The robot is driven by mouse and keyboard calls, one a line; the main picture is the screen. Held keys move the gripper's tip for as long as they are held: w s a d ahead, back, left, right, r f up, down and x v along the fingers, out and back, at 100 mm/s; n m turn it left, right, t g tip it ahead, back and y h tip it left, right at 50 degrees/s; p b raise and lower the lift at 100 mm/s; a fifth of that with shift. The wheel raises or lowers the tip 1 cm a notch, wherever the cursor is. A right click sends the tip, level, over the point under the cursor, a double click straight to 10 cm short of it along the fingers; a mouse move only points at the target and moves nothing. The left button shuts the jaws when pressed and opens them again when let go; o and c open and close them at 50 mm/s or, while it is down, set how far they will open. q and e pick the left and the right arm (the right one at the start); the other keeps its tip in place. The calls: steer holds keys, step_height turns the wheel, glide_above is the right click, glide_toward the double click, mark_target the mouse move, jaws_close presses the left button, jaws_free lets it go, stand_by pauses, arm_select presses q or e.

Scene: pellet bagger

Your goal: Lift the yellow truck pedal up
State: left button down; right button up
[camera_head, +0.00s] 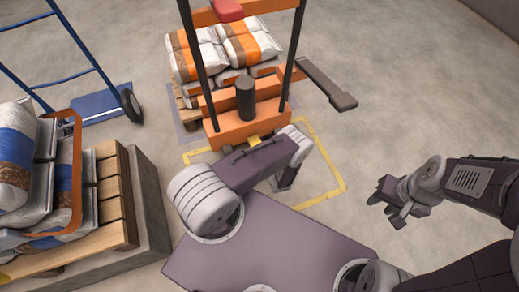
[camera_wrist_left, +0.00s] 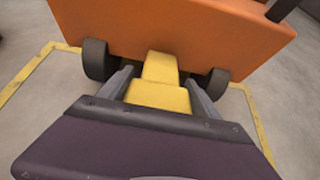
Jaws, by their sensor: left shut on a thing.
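The yellow truck pedal (camera_wrist_left: 160,68) sticks out from the low back of the orange pallet truck (camera_wrist_left: 170,28), between its two dark wheels. In the head view a small bit of the pedal (camera_head: 254,140) shows just beyond my left arm. My left gripper (camera_wrist_left: 160,92) has one grey finger on each side of the pedal and is shut on it. In the head view my left arm hides most of this gripper. My right gripper (camera_head: 390,204) is open and empty, over bare floor at the right, well away from the pedal.
The truck's orange body (camera_head: 236,128) stands before a pallet of stacked bags (camera_head: 222,48). A yellow floor outline (camera_head: 330,165) runs around its near end. At left are a wooden pallet (camera_head: 112,205) with bags and a blue hand truck (camera_head: 100,104). The right floor is clear.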

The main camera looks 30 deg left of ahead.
arm_select(q)
steer(key=shift+w+a+r, duration=0.1)
steer(key=shift+r, duration=0.15)
steer(key=shift+c, duration=0.6)
jaws_free()
steer(key=p+v, duration=0.4)
steer(key=v, duration=0.5)
steer(key=shift+p, duration=0.4)
